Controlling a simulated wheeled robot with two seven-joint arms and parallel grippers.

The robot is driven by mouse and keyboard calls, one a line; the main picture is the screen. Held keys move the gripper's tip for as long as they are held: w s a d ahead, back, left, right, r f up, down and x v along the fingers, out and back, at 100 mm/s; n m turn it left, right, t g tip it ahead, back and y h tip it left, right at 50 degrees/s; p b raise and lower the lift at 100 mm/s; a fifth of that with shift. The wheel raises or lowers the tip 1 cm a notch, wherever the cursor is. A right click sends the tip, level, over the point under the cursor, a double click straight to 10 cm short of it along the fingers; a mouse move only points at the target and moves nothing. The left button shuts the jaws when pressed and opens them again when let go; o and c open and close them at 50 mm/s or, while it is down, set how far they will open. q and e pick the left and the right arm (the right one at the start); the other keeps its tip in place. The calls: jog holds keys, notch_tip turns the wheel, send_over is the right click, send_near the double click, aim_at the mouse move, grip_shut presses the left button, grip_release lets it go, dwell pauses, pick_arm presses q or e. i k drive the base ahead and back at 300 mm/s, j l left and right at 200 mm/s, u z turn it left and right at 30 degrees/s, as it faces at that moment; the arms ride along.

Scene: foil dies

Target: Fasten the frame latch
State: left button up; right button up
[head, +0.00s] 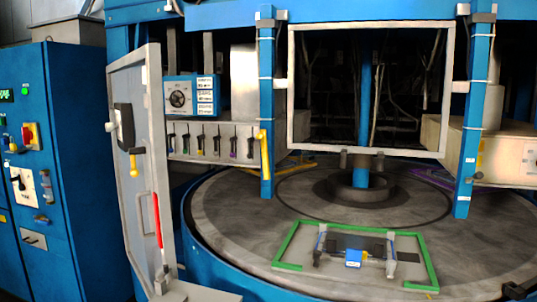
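A square light-metal frame (291,90) stands upright between two blue posts, with dark machinery visible through it. A yellow lever (265,152) hangs against the left post (267,60). A small yellow part (480,160) and a short grey handle (478,177) are on the right post (480,60). Small dark brackets sit under the frame's bottom edge. I cannot tell which fitting is the frame latch, or whether it is fastened. A dark shape at the bottom right corner looks like the tip of my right gripper (514,291), mostly cut off. My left gripper is not in view.
A round grey turntable (230,222) lies below the frame. It carries a green-cornered outline (429,265) around a small fixture with a blue block (354,258). An open grey door (125,215) and a blue control cabinet (75,180) stand at the left.

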aim_at(262, 135)
jog(key=i+j+z, duration=0.2)
jog(key=z, duration=0.2)
jog(key=i+j+z, duration=0.35)
jog(key=k+l, duration=0.1)
